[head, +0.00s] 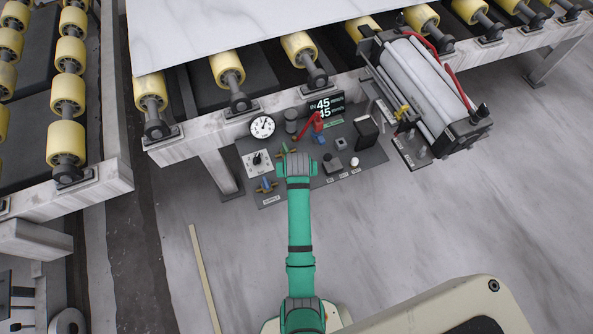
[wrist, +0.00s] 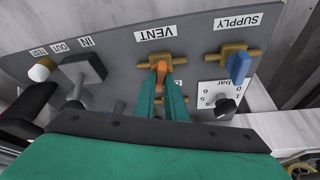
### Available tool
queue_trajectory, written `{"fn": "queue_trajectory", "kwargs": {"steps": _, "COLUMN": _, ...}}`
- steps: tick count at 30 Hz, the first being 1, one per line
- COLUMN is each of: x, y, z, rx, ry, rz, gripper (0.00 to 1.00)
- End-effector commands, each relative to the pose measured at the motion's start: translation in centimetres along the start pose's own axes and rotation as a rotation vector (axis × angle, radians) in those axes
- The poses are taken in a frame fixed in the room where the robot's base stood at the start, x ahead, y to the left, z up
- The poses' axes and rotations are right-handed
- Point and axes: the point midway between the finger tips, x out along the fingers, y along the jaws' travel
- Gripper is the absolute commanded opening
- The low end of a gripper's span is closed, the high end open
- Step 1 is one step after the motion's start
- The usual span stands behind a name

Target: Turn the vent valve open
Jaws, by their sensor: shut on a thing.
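The vent valve (wrist: 178,60) is a brass body on the grey panel, beside the VENT label (wrist: 155,33) in the wrist view. Its small orange handle (wrist: 161,67) sits between my fingertips and appears to lie across the brass pipe. My gripper (wrist: 162,85) is shut on this handle, with one teal finger on each side. The lower part of the handle is partly covered by the fingers. In the head view my gripper (head: 298,158) is over the panel and hides the vent valve.
The supply valve with a blue handle (wrist: 239,68) is close on the right in the wrist view. A black selector knob (wrist: 224,107) and an IN block (wrist: 82,70) flank the vent. In the head view a gauge (head: 262,126), display (head: 326,105) and cylinder (head: 425,85) stand around.

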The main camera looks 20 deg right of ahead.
Motion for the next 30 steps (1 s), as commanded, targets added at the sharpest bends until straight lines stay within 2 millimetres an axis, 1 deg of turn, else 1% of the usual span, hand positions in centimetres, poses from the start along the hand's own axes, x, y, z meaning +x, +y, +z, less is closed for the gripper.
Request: {"fn": "queue_trajectory", "kwargs": {"steps": 30, "x": 0.10, "y": -0.66, "z": -0.38, "rx": 0.878, "ry": -0.001, "rz": 0.366, "gripper": 0.00}}
